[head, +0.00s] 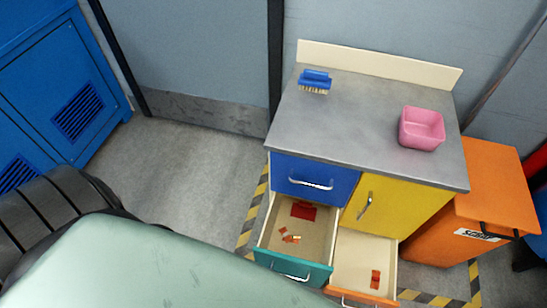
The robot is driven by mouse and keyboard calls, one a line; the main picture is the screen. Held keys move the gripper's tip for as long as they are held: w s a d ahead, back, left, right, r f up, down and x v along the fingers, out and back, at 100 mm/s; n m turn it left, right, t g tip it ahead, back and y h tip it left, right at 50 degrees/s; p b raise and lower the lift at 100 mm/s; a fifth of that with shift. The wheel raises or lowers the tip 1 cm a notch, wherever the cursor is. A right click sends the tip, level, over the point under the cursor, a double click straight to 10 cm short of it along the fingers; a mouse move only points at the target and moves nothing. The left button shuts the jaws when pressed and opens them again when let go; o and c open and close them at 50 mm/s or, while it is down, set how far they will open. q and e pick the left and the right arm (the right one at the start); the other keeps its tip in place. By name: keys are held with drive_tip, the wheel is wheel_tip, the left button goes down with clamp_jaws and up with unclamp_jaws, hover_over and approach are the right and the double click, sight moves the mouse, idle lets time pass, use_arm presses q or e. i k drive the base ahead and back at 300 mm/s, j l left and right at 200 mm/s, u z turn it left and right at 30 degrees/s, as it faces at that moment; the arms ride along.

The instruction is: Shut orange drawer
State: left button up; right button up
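The orange drawer (384,301) is pulled out at the bottom right of the cabinet. Its front edge and metal handle are cut by the bottom of the head view. A small red-orange piece (376,279) lies inside it. The teal drawer (320,275) to its left is also pulled out and overlaps its left side in the view. Neither of my grippers shows in the head view.
Red and orange pieces lie in the teal drawer. The blue drawer (341,183) and yellow door (394,207) are shut. A blue brush (315,77) and pink bowl (421,128) stand on the grey worktop (350,115). An orange scrap bin (490,185) stands to the right.

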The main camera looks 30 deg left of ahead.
sight(354, 255)
drive_tip(key=k+l, duration=0.2)
drive_tip(key=k, duration=0.25)
drive_tip(key=k+l, duration=0.2)
drive_tip(key=k, duration=0.3)
drive_tip(key=k+l+u, duration=0.1)
drive_tip(key=k+l, duration=0.15)
drive_tip(key=k, duration=0.2)
